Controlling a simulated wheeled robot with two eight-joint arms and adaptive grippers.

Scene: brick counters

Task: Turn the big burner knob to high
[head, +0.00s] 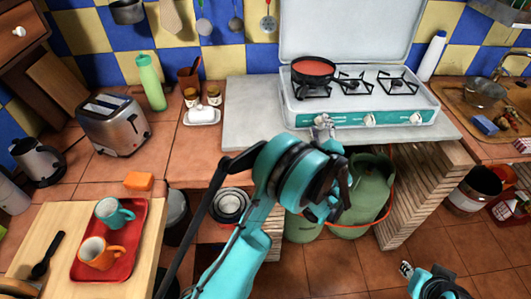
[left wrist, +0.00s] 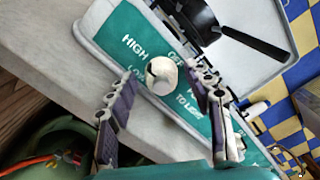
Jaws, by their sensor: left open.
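The white stove (head: 300,117) stands on the counter with a teal front panel. Its left knob (left wrist: 161,75) is round and white, under the pan's burner, and sits between my fingers in the left wrist view. HIGH, LOW, OFF and partly covered lettering surround it. My left gripper (head: 323,130) is open at this knob and mostly hides it in the head view; its fingers (left wrist: 160,92) straddle the knob, and I cannot tell whether they touch it. The middle knob (head: 369,120) and right knob (head: 416,118) are uncovered. My right gripper (head: 407,269) shows only partly at the bottom right.
A pan with red contents (head: 313,69) sits on the left burner; its dark handle (left wrist: 255,42) shows in the left wrist view. A green gas cylinder (head: 372,180) stands below the counter. A toaster (head: 115,124) and red tray (head: 137,238) are at left.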

